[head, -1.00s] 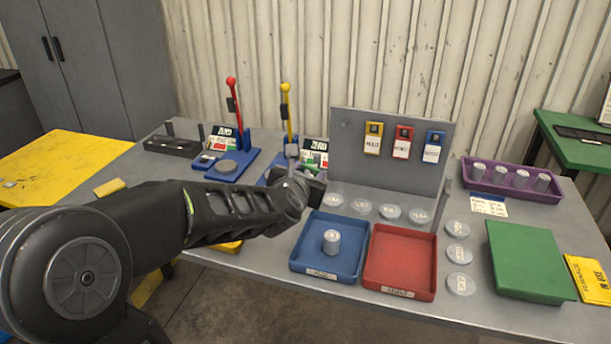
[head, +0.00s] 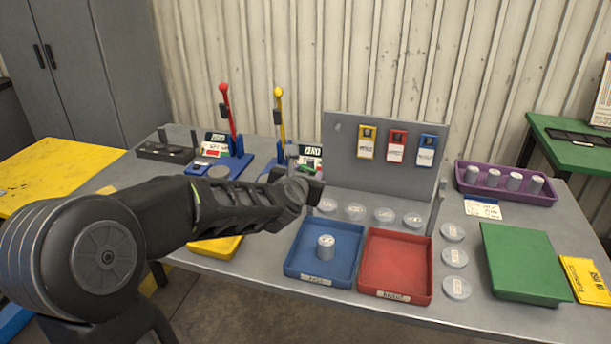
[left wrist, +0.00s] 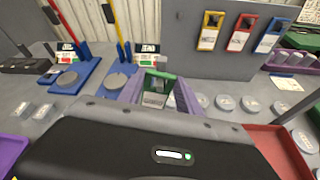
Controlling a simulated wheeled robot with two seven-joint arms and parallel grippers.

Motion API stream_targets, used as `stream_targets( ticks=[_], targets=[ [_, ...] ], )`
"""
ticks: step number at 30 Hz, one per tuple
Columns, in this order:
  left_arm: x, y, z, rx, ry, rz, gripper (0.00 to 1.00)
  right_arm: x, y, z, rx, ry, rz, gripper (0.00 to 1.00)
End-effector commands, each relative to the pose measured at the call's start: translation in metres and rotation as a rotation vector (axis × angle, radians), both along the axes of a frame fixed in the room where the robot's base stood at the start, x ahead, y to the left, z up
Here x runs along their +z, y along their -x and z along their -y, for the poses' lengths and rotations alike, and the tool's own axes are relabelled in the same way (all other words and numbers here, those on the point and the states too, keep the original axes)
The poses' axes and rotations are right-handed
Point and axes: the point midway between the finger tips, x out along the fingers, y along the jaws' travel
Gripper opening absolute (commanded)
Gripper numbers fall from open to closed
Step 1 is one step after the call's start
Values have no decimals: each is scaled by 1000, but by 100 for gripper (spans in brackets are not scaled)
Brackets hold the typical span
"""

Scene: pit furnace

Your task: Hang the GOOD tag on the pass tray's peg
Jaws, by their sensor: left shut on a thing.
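My left gripper (head: 310,187) is over the bench, behind the blue tray's back left corner. In the left wrist view, its two purplish fingers (left wrist: 160,92) are shut on a green-topped tag (left wrist: 155,93) with a pale label, which I take for the GOOD tag; its lettering is unreadable. The blue tray (head: 293,268), apparently the pass tray, holds one grey cylinder (head: 326,247). I cannot make out its peg; my gripper may hide it. My right gripper is in neither current view.
The red tray (head: 397,262) is empty, with a grey post (head: 436,207) behind its right corner. A grey board (head: 345,178) carries yellow, red and blue tags. Lever presses (head: 228,165) stand left; a green tray (head: 523,262) lies right.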

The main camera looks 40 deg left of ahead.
Motion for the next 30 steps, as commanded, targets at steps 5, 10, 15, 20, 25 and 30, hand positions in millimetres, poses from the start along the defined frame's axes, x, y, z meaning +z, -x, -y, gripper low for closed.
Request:
stream_targets(
  ticks=[5,10,15,20,25,30],
  targets=[
    [0,0,0,0,0,0,0,0,0,0,0,0,0,36],
    [0,0,0,0,0,0,0,0,0,0,0,0,0,36],
    [0,0,0,0,0,0,49,0,0,0,0,0,0,36],
    [0,0,0,0,0,0,62,0,0,0,0,0,0,36],
    [0,0,0,0,0,0,66,0,0,0,0,0,0,36],
    [0,1,1,0,0,0,66,0,0,0,0,0,0,36]
  ],
)
